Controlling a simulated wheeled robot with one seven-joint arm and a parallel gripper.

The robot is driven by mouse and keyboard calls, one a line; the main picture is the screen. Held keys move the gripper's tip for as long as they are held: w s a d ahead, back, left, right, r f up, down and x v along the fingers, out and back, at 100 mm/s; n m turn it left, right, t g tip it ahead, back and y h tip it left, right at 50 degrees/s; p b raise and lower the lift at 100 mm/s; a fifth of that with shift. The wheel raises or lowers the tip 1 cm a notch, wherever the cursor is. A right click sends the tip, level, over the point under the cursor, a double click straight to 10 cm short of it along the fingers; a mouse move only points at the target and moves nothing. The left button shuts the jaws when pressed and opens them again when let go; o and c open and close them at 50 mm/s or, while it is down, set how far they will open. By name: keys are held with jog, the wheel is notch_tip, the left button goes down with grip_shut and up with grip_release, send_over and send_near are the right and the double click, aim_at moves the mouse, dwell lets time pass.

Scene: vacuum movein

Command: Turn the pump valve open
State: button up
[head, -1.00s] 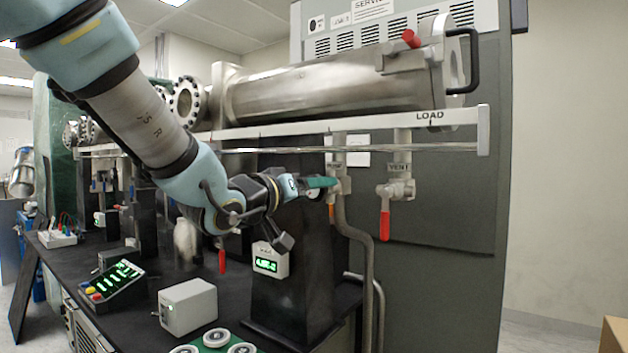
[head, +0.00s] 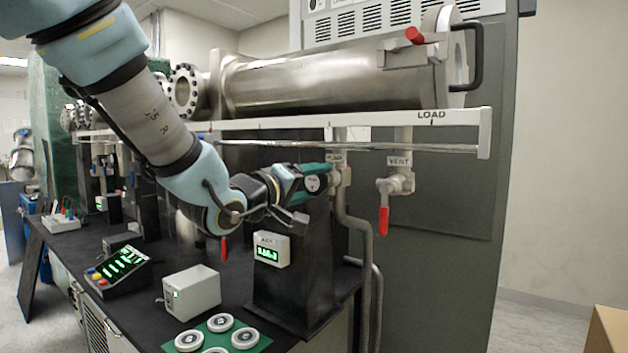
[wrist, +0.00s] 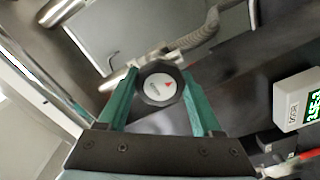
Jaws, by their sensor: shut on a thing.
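The pump valve shows in the head view as a metal body (head: 344,176) on the pipe under the rail, below a small label. In the wrist view its round dark-rimmed knob (wrist: 160,86), with a white face and a red mark, sits between my two teal fingers. My gripper (head: 326,175) reaches the valve from the left and is shut on this knob, one finger on each side. In the head view the fingers hide the knob, so its turn is best seen in the wrist view.
The vent valve with a red handle (head: 384,220) hangs to the right. The large steel chamber (head: 340,85) and its rail (head: 290,127) are above. A grey display box (head: 271,250) stands below my gripper, with a white box (head: 191,291) on the bench.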

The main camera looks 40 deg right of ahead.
jog(key=shift+f, duration=0.1)
jog(key=o, duration=1.4)
jog(key=shift+c, duration=0.2)
jog(key=b+v, duration=0.2)
jog(key=v, duration=0.8)
jog(key=shift+a, duration=0.4)
